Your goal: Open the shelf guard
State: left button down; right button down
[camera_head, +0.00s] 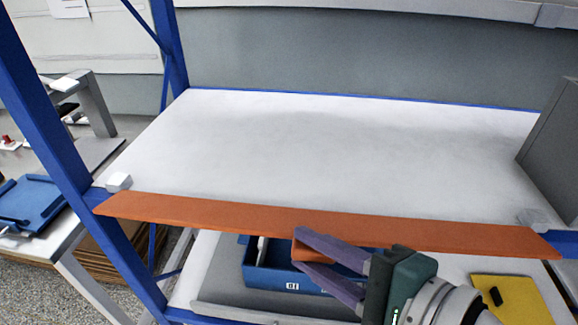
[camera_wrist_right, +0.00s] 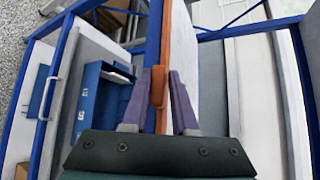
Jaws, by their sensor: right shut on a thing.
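The shelf guard (camera_head: 200,211) is a long orange bar. It lies across the front edge of the white shelf (camera_head: 300,140), spanning from the left blue post to the right side. An orange handle (camera_head: 312,247) sticks out from its front near the middle. My right gripper (camera_head: 301,251) is shut on this handle, with its purple fingers on either side. In the right wrist view the handle (camera_wrist_right: 157,88) sits between the fingers, and the guard (camera_wrist_right: 166,45) runs away edge-on. The fingers hide part of the handle. My left gripper is out of view.
The shelf top is bare apart from a grey panel (camera_head: 552,150) at the right. Small pale blocks sit at the guard's left end (camera_head: 118,182) and right end (camera_head: 532,217). Below are a blue bin (camera_head: 262,275) and a yellow item (camera_head: 515,300). A blue post (camera_head: 60,140) stands left.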

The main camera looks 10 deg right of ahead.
jog(key=shift+s+f, duration=0.25)
jog(key=shift+f, duration=0.3)
jog(key=c, duration=1)
grip_release()
jog(key=shift+a, duration=0.1)
jog(key=shift+o, duration=1)
jog(key=shift+r, duration=0.15)
jog(key=v, duration=1)
jog(key=shift+w, duration=0.1)
